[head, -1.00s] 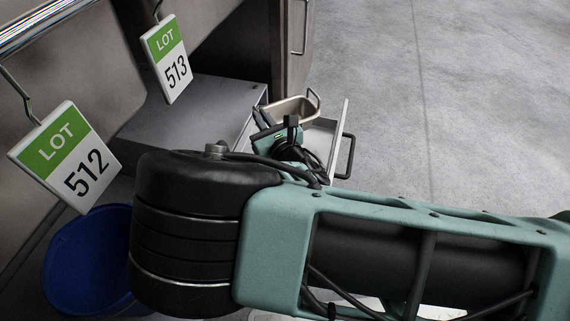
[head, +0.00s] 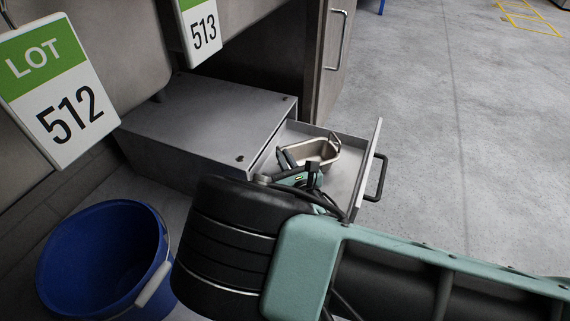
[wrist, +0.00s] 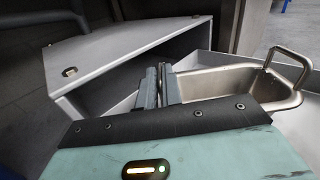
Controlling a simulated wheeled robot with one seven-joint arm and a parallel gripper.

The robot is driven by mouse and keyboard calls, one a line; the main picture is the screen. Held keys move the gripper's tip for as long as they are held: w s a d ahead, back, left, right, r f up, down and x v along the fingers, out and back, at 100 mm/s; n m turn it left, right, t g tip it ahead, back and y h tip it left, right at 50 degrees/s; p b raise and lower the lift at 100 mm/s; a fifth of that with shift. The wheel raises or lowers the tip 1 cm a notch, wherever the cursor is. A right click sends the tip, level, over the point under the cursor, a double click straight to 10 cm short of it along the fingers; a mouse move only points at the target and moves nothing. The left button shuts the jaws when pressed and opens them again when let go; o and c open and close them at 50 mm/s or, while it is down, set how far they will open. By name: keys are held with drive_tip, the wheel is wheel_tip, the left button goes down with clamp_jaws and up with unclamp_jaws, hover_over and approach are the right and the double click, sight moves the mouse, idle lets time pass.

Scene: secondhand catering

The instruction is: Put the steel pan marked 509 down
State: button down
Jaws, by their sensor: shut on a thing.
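The steel pan (head: 322,150) is a small, deep metal pan with a loop handle at its far end. It also shows in the wrist view (wrist: 225,82). My gripper (head: 287,158) is shut on the pan's near left wall, with its two fingers (wrist: 158,88) side by side in the wrist view. The pan is within the outline of an open drawer (head: 366,168) of a grey metal cabinet (head: 205,115). I cannot tell whether its base touches the drawer floor. No 509 marking is visible.
The drawer's front has a dark handle (head: 377,178). A blue bucket (head: 105,262) stands at the lower left. Lot tags 512 (head: 58,90) and 513 (head: 202,27) hang at the upper left. A tall cabinet (head: 332,60) stands behind.

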drive_tip(key=shift+f, duration=0.1)
drive_tip(key=c, duration=1.7)
unclamp_jaws()
drive_tip(key=shift+c, duration=0.2)
drive_tip(key=shift+o, duration=0.9)
drive_tip(key=p+v, duration=0.4)
drive_tip(key=v, duration=0.8)
